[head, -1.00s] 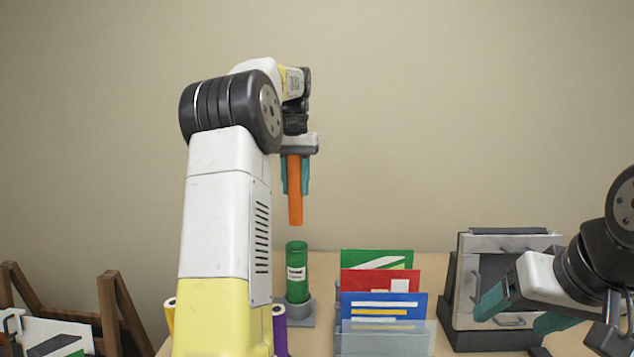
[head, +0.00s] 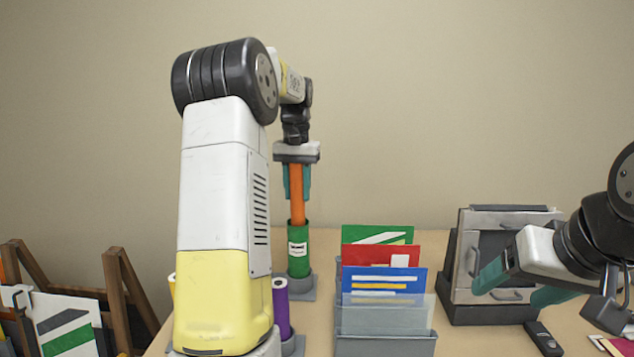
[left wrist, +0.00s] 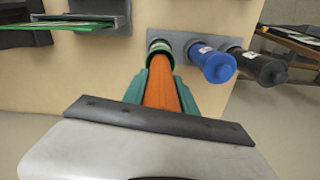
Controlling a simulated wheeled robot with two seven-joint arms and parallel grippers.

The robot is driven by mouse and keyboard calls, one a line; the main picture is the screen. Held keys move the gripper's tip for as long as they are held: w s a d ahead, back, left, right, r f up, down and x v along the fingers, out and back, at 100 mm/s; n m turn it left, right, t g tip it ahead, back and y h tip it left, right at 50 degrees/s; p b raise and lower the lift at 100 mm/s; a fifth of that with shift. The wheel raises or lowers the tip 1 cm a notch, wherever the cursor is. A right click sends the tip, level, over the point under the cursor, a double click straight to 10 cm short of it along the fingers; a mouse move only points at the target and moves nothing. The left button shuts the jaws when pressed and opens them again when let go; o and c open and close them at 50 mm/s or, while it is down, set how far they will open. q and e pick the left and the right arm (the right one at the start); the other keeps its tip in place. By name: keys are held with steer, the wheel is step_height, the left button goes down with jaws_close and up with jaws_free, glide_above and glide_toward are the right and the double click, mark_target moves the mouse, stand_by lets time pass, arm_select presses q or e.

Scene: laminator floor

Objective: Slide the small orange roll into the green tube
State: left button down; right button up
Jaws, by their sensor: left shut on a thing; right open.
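The orange roll (head: 298,200) is upright in my left gripper (head: 297,192), which is shut on it. Its lower end meets the mouth of the green tube (head: 299,252), which stands upright on a grey base. In the left wrist view the orange roll (left wrist: 162,88) runs from between the teal fingers (left wrist: 162,82) to the green tube's rim (left wrist: 160,46). The roll's lower tip is hidden at the rim, so how deep it sits cannot be told. My right gripper (head: 518,288) is open and empty at the right, in front of the drawer unit.
A sorter (head: 388,346) with coloured cards stands right of the tube. A grey drawer unit (head: 490,313) is further right. A purple roll (head: 281,308) stands close in front of the tube. Blue (left wrist: 212,64) and black (left wrist: 262,68) capped tubes stand beside it in the wrist view.

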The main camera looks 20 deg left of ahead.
mark_target(296, 225)
arm_select(q)
steer(key=shift+f, duration=3.45)
steer(key=shift+s+f, duration=0.2)
steer(key=shift+f, duration=0.4)
steer(key=shift+s+f, duration=0.15)
steer(key=shift+f, duration=0.45)
steer(key=shift+s+a+f, duration=0.15)
steer(key=shift+f, duration=0.25)
steer(key=c, duration=0.9)
jaws_free()
steer(key=shift+c, duration=0.2)
steer(key=shift+o, duration=0.2)
steer(key=shift+t, duration=0.4)
steer(key=r, duration=0.7)
steer(key=w+r, duration=0.1)
steer(key=r, duration=0.2)
steer(key=shift+r, duration=0.25)
steer(key=shift+s+r, duration=0.1)
steer(key=shift+r, duration=0.5)
steer(key=shift+d, duration=0.2)
